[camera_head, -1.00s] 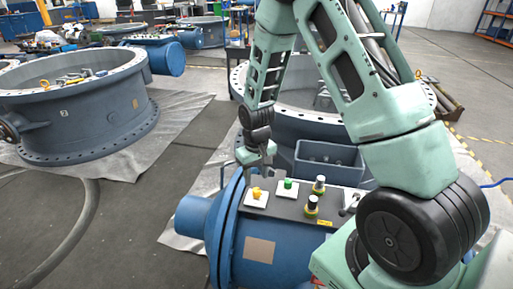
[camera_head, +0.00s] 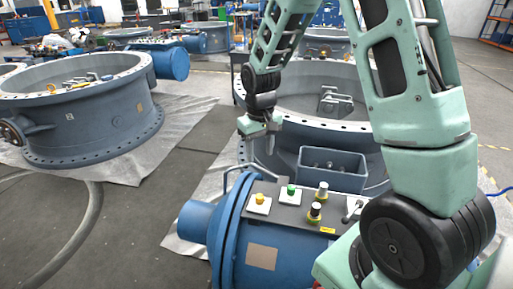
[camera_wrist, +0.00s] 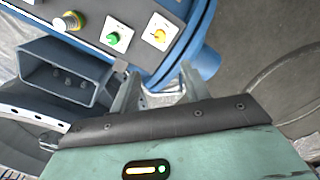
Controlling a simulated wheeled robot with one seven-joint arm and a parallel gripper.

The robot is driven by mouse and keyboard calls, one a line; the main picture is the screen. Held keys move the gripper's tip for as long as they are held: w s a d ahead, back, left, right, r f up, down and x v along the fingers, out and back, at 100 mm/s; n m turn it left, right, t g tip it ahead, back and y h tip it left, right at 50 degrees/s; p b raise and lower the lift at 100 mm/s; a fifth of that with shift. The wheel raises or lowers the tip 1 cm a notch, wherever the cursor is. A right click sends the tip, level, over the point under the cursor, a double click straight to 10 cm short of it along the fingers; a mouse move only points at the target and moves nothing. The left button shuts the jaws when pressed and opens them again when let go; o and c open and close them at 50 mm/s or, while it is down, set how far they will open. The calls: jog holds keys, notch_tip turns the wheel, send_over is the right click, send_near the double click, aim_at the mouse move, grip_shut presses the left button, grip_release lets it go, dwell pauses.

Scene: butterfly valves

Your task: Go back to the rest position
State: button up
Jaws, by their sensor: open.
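My gripper (camera_head: 271,146) hangs at the end of my arm, above and behind the control panel on the blue actuator, and touches nothing that I can see. In the wrist view its two fingers (camera_wrist: 160,88) stand apart with nothing between them. The panel (camera_head: 290,214) carries a yellow knob (camera_head: 260,198) on a white plate and a green knob (camera_head: 291,189) on another. The same yellow knob (camera_wrist: 160,35) and green knob (camera_wrist: 113,38) show beyond the fingers in the wrist view.
The blue actuator (camera_head: 262,257) lies in front of a large grey valve ring (camera_head: 355,133). An open grey box (camera_head: 332,178) stands behind the panel. Two yellow-ringed posts (camera_head: 315,212) stand on the panel.

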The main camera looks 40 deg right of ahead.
jog(key=s+a+r+n+p, duration=0.2)
jog(key=s+a+r, duration=0.2)
jog(key=a, duration=0.4)
jog(key=s+a+r+n+p, duration=0.15)
jog(key=s+a+r, duration=0.25)
jog(key=a, duration=0.4)
jog(key=s+a+r+n+p, duration=0.1)
jog(key=s+a, duration=0.3)
jog(key=s, duration=0.4)
jog(key=s+a+r+n+p, duration=0.1)
jog(key=s+a+r+n, duration=0.3)
jog(key=s, duration=0.4)
jog(key=shift+s+a+r+y, duration=0.15)
jog(key=shift+a+r+y, duration=0.05)
jog(key=shift+y, duration=0.1)
